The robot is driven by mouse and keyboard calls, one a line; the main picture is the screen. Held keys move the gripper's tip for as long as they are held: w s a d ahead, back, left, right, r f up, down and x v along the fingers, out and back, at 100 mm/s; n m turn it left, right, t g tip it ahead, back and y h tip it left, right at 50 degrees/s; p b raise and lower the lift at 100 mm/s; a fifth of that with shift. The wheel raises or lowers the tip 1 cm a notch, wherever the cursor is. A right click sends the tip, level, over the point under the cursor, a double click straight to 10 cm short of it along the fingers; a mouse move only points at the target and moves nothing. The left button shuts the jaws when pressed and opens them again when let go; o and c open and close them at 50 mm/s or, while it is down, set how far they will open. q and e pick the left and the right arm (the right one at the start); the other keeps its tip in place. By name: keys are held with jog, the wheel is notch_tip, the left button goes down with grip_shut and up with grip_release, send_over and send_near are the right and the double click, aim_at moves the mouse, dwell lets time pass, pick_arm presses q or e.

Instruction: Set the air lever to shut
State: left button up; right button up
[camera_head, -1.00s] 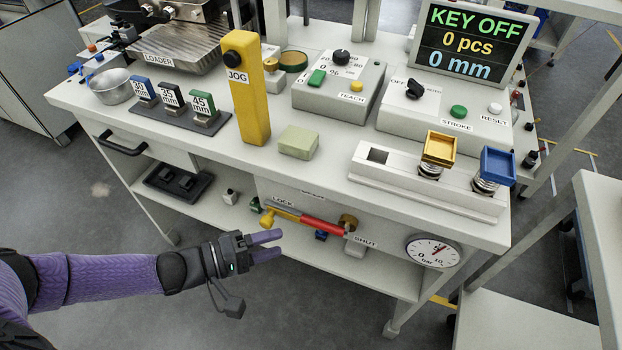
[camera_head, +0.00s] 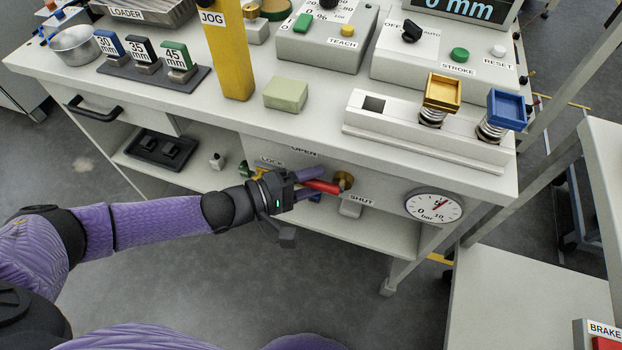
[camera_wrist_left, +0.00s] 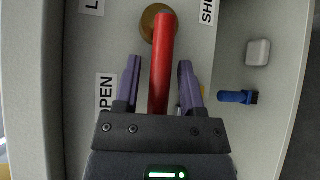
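The air lever has a red handle (camera_head: 326,187) on a round brass pivot (camera_head: 344,180), on the front panel below the table top. The handle runs left from the pivot. My left gripper (camera_head: 314,184) reaches in from the left around the handle. In the left wrist view the red handle (camera_wrist_left: 162,70) lies between the two purple fingers of the open gripper (camera_wrist_left: 159,64), with a gap on each side. The OPEN label (camera_wrist_left: 106,95) is left of the handle there; the SHUT label (camera_wrist_left: 208,10) is at the upper right. My right gripper is out of view.
A pressure gauge (camera_head: 434,207) is right of the lever. The table top (camera_head: 215,107) overhangs the panel. A lower shelf (camera_head: 373,236) runs below, with a blue item (camera_wrist_left: 236,97) near the lever.

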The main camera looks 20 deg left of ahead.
pick_arm(q)
grip_shut()
dwell(1.2)
